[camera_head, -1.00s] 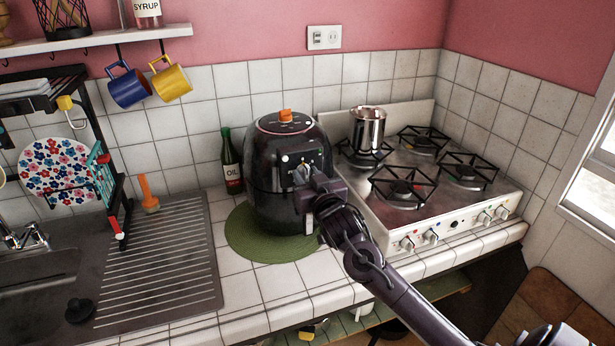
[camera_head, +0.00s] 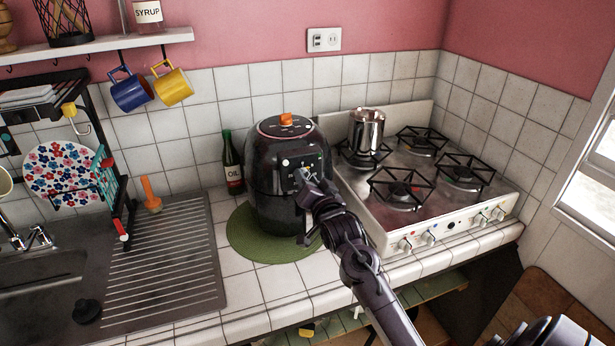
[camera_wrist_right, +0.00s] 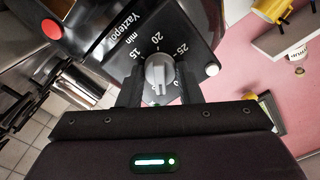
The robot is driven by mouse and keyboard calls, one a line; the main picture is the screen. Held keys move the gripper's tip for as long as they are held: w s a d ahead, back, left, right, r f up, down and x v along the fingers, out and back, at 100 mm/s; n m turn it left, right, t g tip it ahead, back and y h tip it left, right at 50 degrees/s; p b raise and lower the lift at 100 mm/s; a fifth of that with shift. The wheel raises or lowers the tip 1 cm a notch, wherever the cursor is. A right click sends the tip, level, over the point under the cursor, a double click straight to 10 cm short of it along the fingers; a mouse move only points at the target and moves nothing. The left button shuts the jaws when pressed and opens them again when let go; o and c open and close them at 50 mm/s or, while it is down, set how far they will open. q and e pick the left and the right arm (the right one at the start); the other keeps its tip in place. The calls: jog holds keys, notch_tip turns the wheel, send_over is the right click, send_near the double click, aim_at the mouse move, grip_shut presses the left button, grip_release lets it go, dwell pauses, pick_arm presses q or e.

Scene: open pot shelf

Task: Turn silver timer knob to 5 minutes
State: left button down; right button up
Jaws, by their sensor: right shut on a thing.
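The black air fryer (camera_head: 262,190) stands on a round green mat (camera_head: 248,245) on the tiled counter. Its silver timer knob (camera_wrist_right: 158,72) shows in the right wrist view, on a dark dial panel with the numbers 15, 20 and 25 and the word "min" visible. My right gripper (camera_wrist_right: 159,84) is shut on the knob, with one dark finger on each side. I cannot tell exactly which mark the knob points to. In the head view my right gripper (camera_head: 312,186) is at the fryer's front panel and hides part of it. My left gripper is not in view.
A gas stove (camera_head: 425,220) with a steel pot (camera_head: 366,132) is to the right of the fryer. An oil bottle (camera_head: 232,165) stands behind it on the left. The sink drainboard (camera_head: 170,260) lies to the left. Blue (camera_head: 131,93) and yellow (camera_head: 172,86) mugs hang above.

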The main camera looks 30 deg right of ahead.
jog(key=shift+m+p, duration=0.45)
jog(key=shift+m, duration=1.15)
jog(key=o, duration=1)
jog(key=shift+d, duration=0.1)
jog(key=shift+c, duration=0.2)
jog(key=shift+s+f, duration=0.15)
jog(key=shift+s, duration=0.3)
jog(key=b+v, duration=0.3)
jog(key=v, duration=0.4)
